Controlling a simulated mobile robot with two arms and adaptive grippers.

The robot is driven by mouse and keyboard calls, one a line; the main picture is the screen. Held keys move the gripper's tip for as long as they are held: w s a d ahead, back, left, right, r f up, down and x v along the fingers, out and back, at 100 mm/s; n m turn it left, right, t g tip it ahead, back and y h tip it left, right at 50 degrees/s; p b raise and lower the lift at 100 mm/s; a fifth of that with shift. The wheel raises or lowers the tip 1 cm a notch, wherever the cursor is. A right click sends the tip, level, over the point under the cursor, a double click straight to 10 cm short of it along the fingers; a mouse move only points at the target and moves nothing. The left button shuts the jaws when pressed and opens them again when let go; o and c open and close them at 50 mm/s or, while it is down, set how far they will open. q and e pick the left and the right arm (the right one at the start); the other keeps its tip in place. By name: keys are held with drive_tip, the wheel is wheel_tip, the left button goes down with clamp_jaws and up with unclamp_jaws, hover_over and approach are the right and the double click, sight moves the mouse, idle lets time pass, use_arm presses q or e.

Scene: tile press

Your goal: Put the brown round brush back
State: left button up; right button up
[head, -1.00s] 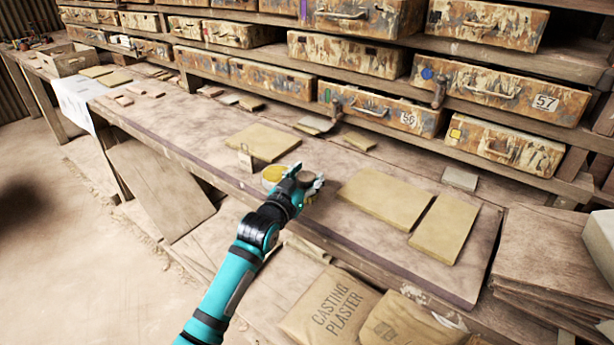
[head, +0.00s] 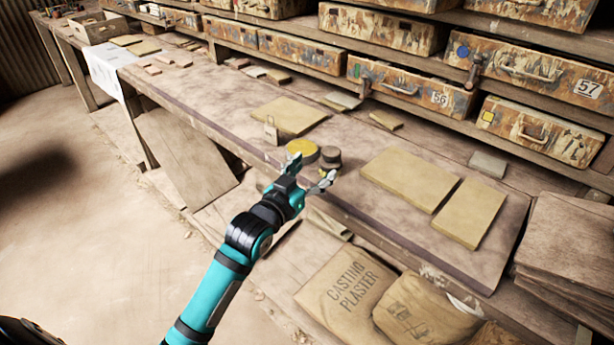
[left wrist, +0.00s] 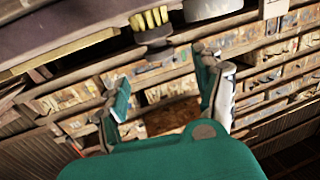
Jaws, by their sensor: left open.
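The brown round brush (head: 329,156) stands on the bench near its front edge, just right of a round tin with a yellow top (head: 302,151). In the left wrist view, which looks upside down, the brush (left wrist: 153,38) shows its pale yellow bristles against the bench and its dark round top away from it. The tin's pale side (left wrist: 205,9) is beside it. My left gripper (head: 314,170) is open and empty, at the bench's front edge, apart from the brush. Its spread fingers also show in the wrist view (left wrist: 163,85). My right gripper is not seen.
Flat yellowish slabs (head: 409,178) lie right of the brush, and another slab (head: 288,116) lies behind the tin. A small tag (head: 270,130) stands by the tin. Drawers (head: 402,84) line the back. Plaster bags (head: 345,297) sit below the bench front.

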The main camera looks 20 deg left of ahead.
use_arm(q)
drive_tip(key=s+a+f+g+y, duration=0.15)
drive_tip(key=s+f, duration=0.25)
drive_tip(key=f, duration=0.9)
drive_tip(key=s+f+g, duration=0.3)
drive_tip(key=f, duration=0.9)
drive_tip(key=s+a+f+g, duration=0.1)
drive_tip(key=s+f+g, duration=0.25)
drive_tip(key=f, duration=0.95)
drive_tip(key=s+f+g, duration=0.4)
drive_tip(key=s+f, duration=1.3)
drive_tip(key=s, duration=0.2)
drive_tip(key=s+f+g, duration=0.2)
drive_tip(key=s+f, duration=0.2)
drive_tip(key=s, duration=0.7)
drive_tip(key=s+f+g, duration=0.2)
drive_tip(key=s+f, duration=0.1)
drive_tip(key=s, duration=0.7)
drive_tip(key=shift+s+d+f+m+y, duration=0.15)
drive_tip(key=shift+s+f+m+y, duration=0.2)
drive_tip(key=shift+f+m+y, duration=0.1)
drive_tip(key=shift+r, duration=0.1)
